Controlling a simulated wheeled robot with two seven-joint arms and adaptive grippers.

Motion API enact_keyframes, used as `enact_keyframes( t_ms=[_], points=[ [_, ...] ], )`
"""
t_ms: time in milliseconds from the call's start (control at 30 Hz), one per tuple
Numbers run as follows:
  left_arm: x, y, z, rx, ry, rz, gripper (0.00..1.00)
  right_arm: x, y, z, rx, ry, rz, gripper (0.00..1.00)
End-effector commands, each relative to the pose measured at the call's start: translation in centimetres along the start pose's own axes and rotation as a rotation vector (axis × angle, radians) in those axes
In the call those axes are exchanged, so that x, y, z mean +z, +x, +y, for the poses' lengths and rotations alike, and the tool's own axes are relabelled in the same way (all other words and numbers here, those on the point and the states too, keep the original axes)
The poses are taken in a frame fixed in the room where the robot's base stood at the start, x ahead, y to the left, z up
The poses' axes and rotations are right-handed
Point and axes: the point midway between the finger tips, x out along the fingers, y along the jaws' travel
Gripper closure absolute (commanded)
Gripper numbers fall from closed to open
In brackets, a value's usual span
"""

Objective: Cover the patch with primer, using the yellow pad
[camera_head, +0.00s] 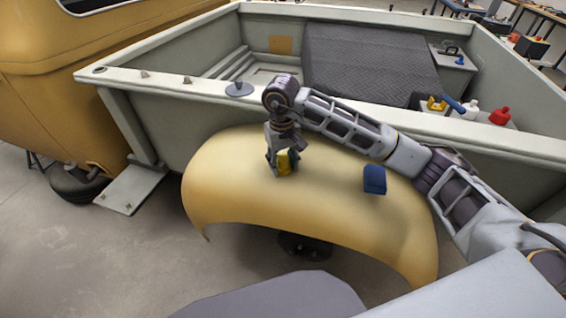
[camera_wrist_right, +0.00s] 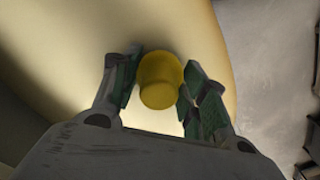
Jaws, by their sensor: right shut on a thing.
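My right gripper (camera_head: 283,168) points down onto the top of the curved yellow fender (camera_head: 220,185). It is shut on the yellow pad (camera_head: 287,161), which also shows between the fingers in the right wrist view (camera_wrist_right: 160,80). The pad is at or just above the fender surface; I cannot tell whether it touches. A pale area (camera_wrist_right: 105,65) lies beside the pad in the right wrist view, but I cannot tell patch or primer from shine. The gripper hides part of the surface. My left gripper is not in view.
A blue block (camera_head: 374,180) sits on the fender right of my gripper. Behind is a pale truck bed (camera_head: 160,120) with a dark quilted mat (camera_head: 365,65). A grey disc (camera_head: 239,89) lies on its rim. A red bottle (camera_head: 500,116) stands at right. The fender's left side is clear.

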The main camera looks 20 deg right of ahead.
Motion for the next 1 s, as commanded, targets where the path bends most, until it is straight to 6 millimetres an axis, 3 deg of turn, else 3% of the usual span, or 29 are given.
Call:
enact_keyframes(
  t_ms=[1000],
  points=[
    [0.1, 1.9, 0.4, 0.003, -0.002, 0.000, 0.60, -2.5, -0.1, 2.2, 0.000, 0.000, 0.000, 0.76]
  ],
)
